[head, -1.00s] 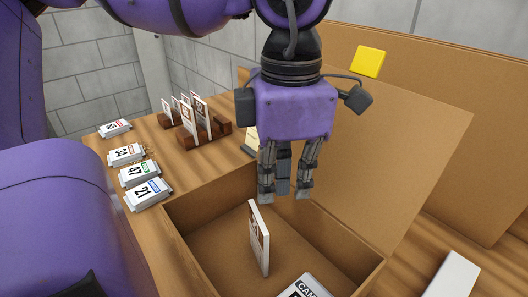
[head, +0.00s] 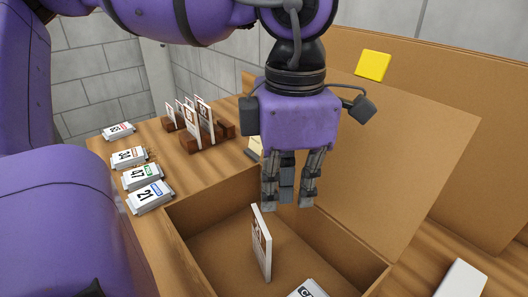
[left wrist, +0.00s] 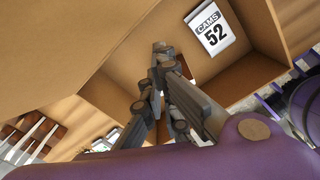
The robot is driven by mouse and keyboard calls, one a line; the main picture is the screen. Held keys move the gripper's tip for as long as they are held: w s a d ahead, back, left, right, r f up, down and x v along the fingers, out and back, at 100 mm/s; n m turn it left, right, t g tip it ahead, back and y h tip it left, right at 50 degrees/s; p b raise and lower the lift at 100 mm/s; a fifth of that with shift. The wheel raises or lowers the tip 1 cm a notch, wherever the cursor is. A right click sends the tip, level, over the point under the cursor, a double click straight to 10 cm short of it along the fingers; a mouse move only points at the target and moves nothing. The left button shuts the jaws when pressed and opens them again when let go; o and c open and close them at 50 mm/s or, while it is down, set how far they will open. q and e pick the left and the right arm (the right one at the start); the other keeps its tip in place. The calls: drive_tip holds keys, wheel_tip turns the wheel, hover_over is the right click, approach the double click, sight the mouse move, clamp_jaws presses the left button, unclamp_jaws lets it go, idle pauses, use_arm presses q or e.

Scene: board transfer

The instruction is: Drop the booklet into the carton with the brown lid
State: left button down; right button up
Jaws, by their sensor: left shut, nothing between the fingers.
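A thin white booklet with a brown picture on its cover (head: 261,243) stands on edge, slightly tilted, inside the open carton (head: 194,262). The carton's brown lid (head: 405,165) is raised at its back right. My left gripper (head: 288,205) hangs over the carton, fingers down, above and apart from the booklet. It is shut with nothing held; its fingers also show in the left wrist view (left wrist: 163,57). There the booklet is mostly hidden behind the fingers. My right gripper is not in view.
A packet marked CAMS 52 (left wrist: 212,28) lies in the carton. Several numbered packets (head: 142,177) line the table's left side. Wooden racks (head: 207,140) hold upright cards behind the carton. Another brown panel with a yellow note (head: 373,66) stands behind. A white object (head: 462,280) lies at right.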

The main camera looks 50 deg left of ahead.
use_arm(q)
drive_tip(key=shift+f, duration=0.1)
idle(0.4)
drive_tip(key=f+b, duration=0.2)
drive_tip(key=f, duration=0.1)
drive_tip(key=f+b, duration=0.1)
drive_tip(key=f, duration=0.1)
drive_tip(key=shift+s+d+b, duration=0.1)
drive_tip(key=shift+s+b, duration=0.15)
drive_tip(key=shift+b, duration=0.05)
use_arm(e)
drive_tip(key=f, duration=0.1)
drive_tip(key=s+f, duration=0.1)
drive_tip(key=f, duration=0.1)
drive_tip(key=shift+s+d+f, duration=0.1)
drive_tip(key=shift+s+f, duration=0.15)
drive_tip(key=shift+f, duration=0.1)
use_arm(q)
wheel_tip(320, 180, up, 8)
drive_tip(key=p, duration=0.4)
drive_tip(key=shift+w, duration=0.25)
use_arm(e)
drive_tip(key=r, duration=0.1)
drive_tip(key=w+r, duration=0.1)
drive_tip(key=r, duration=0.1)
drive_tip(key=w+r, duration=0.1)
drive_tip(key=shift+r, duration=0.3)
